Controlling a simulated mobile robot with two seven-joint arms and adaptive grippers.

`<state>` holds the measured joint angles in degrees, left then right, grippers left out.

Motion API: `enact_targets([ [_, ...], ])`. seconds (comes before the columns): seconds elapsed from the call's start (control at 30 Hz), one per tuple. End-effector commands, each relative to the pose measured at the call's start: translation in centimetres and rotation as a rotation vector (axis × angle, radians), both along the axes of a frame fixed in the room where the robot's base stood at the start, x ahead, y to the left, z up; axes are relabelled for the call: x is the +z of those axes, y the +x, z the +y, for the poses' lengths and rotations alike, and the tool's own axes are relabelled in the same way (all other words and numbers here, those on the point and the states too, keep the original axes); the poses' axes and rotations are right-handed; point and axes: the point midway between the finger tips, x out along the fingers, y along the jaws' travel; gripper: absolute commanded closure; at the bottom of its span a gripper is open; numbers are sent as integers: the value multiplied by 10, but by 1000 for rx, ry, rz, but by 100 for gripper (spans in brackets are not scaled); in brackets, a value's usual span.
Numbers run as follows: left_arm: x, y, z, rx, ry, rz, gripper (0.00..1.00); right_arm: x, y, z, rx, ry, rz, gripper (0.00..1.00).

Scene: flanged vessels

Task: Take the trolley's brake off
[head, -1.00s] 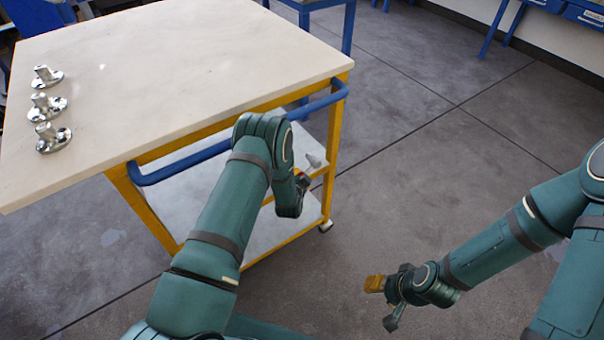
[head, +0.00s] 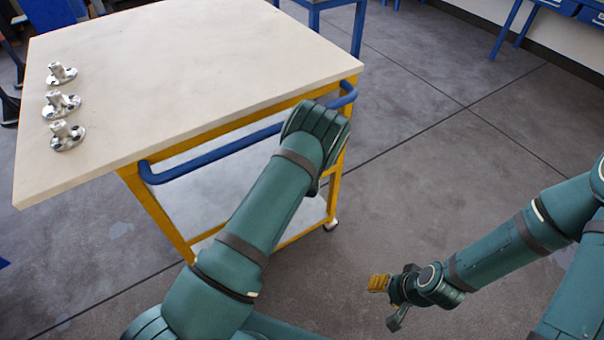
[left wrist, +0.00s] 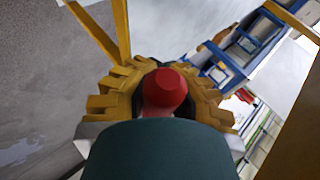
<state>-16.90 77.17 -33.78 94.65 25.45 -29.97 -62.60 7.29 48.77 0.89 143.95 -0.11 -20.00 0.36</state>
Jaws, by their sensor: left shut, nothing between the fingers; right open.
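The trolley (head: 205,65) has a pale top, a yellow frame and a blue handle bar (head: 215,149). In the left wrist view, a red knob (left wrist: 165,90) on a pale stem stands in front of my left gripper (left wrist: 165,63). The gripper's yellow fingers show on both sides of the knob; they are shut with nothing held. I cannot tell whether they touch it. In the head view my left forearm hides that gripper, by the trolley's near right corner, and no brake part can be made out. My right gripper (head: 386,300) is open and empty over the floor.
Several flanged metal parts, such as this one (head: 67,135), stand on the trolley's left edge. A lower shelf (head: 195,195) and a caster (head: 330,224) show below. Blue benches stand behind. The floor (head: 450,180) right of the trolley is clear.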

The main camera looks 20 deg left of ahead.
Motion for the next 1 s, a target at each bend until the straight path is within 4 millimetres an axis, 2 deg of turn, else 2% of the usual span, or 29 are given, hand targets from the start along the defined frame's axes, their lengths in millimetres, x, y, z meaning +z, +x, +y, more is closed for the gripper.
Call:
enact_targets([
  [0.03,9,6,2,2,3,-21,100,1,0,0,0,0,0,53],
  [0.27,11,8,2,2,4,-29,100,1,0,0,0,0,0,53],
  [0.43,11,9,1,0,2,-29,44,1,0,0,0,0,0,53],
  [0.77,7,4,0,0,1,-17,44,1,0,0,0,0,0,53],
  [1.0,24,-13,-8,-1,1,-15,44,1,0,0,0,0,0,53],
])
